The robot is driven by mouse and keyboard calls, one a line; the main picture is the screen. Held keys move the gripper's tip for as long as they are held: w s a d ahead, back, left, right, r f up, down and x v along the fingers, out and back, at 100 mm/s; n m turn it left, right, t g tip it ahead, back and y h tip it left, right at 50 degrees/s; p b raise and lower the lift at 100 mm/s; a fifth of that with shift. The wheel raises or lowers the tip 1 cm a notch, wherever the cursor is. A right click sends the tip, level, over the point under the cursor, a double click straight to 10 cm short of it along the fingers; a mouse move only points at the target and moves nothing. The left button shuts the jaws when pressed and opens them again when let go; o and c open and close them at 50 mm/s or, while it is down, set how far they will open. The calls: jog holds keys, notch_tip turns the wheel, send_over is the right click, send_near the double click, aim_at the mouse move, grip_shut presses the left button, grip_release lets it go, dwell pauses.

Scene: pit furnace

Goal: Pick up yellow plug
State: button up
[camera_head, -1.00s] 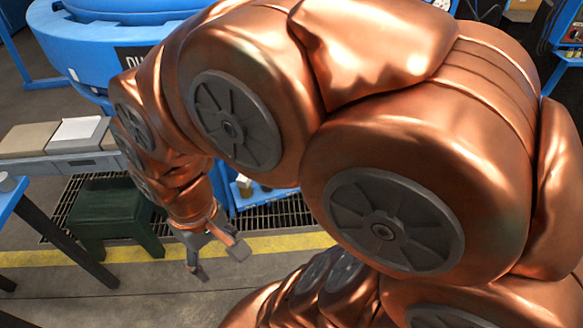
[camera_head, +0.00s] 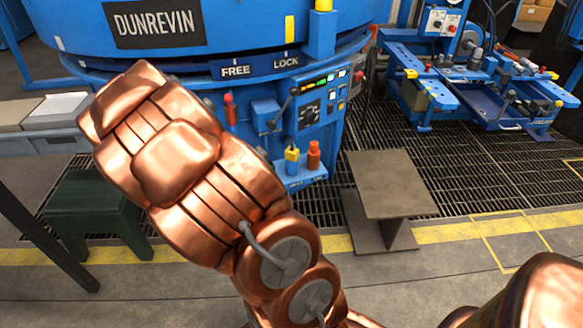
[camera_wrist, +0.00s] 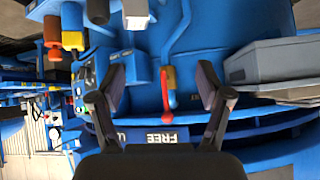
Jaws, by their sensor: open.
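The yellow plug (camera_head: 292,157) stands upright on a small blue shelf (camera_head: 305,180) low on the front of the blue furnace, left of an orange plug (camera_head: 314,154). In the wrist view, which is upside down, the yellow plug (camera_wrist: 72,34) is at the upper left beside the orange one (camera_wrist: 52,32). My gripper (camera_wrist: 163,78) is open and empty in the wrist view, its fingers spread on both sides of a red-tipped lever seen beyond. The yellow plug is outside and to the left of the fingers. In the head view my arm hides the gripper.
The red-tipped lever (camera_head: 229,108) and a control panel (camera_head: 318,110) are on the furnace front near the shelf. A brown metal stand (camera_head: 390,185) is to the right, a dark green stool (camera_head: 92,205) to the left. Floor grating lies between the stand and the blue machine (camera_head: 470,80).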

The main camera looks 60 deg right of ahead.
jog(key=s+d+f+m+g+h+b, duration=0.1)
jog(key=s+d+f+m+h+b, duration=0.2)
jog(key=d+f+h+b, duration=0.6)
jog(key=m+g+b, duration=0.1)
jog(key=g+b, duration=0.1)
jog(key=b, duration=0.1)
send_near(290, 158)
jog(key=d, duration=0.2)
jog(key=w+d, duration=0.1)
jog(key=shift+w+d+f+h, duration=0.1)
jog(key=shift+w+d+h, duration=0.05)
jog(key=shift+d+h, duration=0.25)
jog(key=shift+d, duration=0.1)
jog(key=shift+d+b, duration=0.35)
jog(key=shift+d, duration=0.95)
jog(key=shift+d+f+b, duration=0.15)
jog(key=shift+d+b, duration=0.3)
jog(key=shift+d, duration=0.45)
jog(key=shift+d+f+b, duration=0.1)
jog(key=shift+d+b, duration=0.3)
jog(key=shift+d, duration=0.5)
jog(key=shift+w+d+r, duration=0.1)
jog(key=shift+w+d, duration=0.15)
jog(key=shift+d, duration=0.5)
jog(key=shift+c, duration=0.2)
jog(key=c, duration=1.2)
jog(key=shift+c, duration=0.2)
